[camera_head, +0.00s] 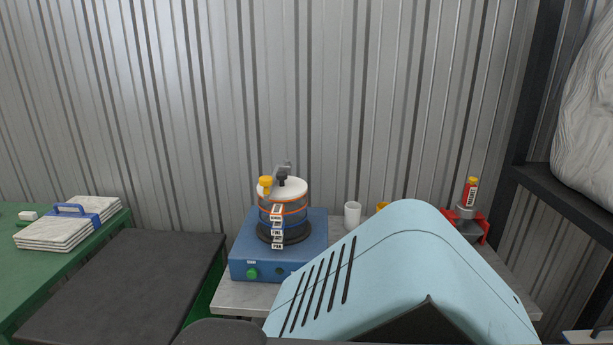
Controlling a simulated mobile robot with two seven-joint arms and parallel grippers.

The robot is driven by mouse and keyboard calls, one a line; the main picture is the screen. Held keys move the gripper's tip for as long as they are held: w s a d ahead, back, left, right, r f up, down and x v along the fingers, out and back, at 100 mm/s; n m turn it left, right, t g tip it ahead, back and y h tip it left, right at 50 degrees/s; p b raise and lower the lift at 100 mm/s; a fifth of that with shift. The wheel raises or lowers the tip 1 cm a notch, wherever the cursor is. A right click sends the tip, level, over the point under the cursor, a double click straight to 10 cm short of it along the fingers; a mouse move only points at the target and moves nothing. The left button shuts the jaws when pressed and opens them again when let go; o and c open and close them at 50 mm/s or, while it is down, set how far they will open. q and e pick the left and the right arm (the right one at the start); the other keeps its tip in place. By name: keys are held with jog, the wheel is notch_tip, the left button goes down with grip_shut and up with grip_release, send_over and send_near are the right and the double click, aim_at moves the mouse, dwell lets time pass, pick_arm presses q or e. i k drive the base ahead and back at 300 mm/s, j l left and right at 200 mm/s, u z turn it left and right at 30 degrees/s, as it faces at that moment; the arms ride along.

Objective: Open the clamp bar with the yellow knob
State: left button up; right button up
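The blue sieve shaker (245,262) stands on a grey bench with a stack of round sieves (297,217) on it. The stack has a white lid (297,187), orange and dark rings and several white labels on its front. The yellow knob (265,181) sits at the lid's left front edge. A grey clamp bar (287,166) with a dark part below it shows at the top of the lid. It is too small to tell whether the bar is latched. Neither of my grippers shows in this view.
A light-blue slotted housing (400,260) fills the foreground and hides much of the bench (238,295). A white cup (352,215) stands right of the shaker. A red-and-yellow bottle (470,192) stands farther right. A dark flat surface (130,275) lies left.

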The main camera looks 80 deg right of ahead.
aim_at(267, 182)
jog(key=z, duration=2.25)
